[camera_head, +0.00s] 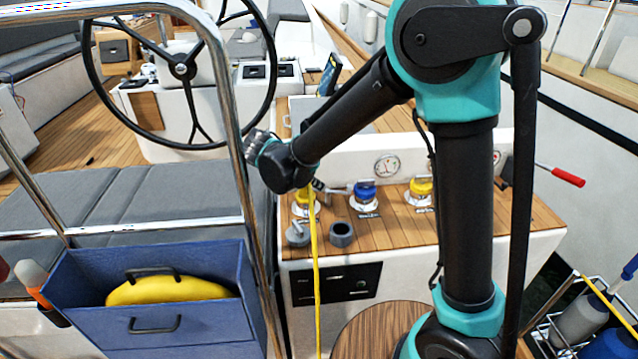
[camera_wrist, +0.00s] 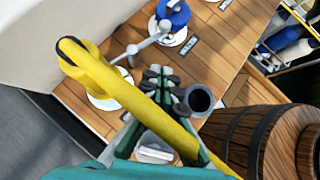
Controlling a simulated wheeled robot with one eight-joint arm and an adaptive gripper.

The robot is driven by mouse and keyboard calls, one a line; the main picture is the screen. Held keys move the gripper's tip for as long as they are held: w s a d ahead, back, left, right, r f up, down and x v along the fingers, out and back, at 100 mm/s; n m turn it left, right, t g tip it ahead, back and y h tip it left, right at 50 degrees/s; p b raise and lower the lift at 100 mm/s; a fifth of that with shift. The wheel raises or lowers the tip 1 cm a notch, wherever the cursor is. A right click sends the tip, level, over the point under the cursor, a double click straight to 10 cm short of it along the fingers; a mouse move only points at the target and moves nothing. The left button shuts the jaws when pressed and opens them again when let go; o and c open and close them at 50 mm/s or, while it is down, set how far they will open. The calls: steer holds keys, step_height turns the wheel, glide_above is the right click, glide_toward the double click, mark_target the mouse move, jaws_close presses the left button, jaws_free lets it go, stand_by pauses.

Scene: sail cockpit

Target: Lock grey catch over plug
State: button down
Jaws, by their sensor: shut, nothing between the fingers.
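The yellow plug (camera_wrist: 82,62) sits at a round white-based socket on the wooden console top, its yellow cable running diagonally across the wrist view. In the head view the plug (camera_head: 305,197) is partly hidden by my wrist. A grey lever (camera_wrist: 143,48), which looks like the catch, lies between the plug and the blue fitting (camera_wrist: 173,14). I cannot tell whether it touches the plug. My gripper (camera_wrist: 161,76) is shut and empty beside the cable, apart from the lever. In the head view my wrist hides most of the gripper.
A grey cup (camera_head: 341,235) and a grey cap (camera_head: 298,235) are at the console's front. Another yellow fitting (camera_head: 420,191) is right of the blue one. The cable hangs down the front. A steel rail (camera_head: 233,130) and a blue box (camera_head: 165,260) stand left; a wooden barrel (camera_wrist: 262,140) is close by.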

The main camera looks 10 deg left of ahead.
mark_target(348, 192)
steer(key=shift+w+d+f, duration=1.3)
steer(key=shift+w+d, duration=0.2)
steer(key=shift+w, duration=0.05)
steer(key=shift+w+d+f, duration=1.25)
steer(key=shift+w+d, duration=0.25)
steer(key=shift+w, duration=0.05)
steer(key=shift+d, duration=0.1)
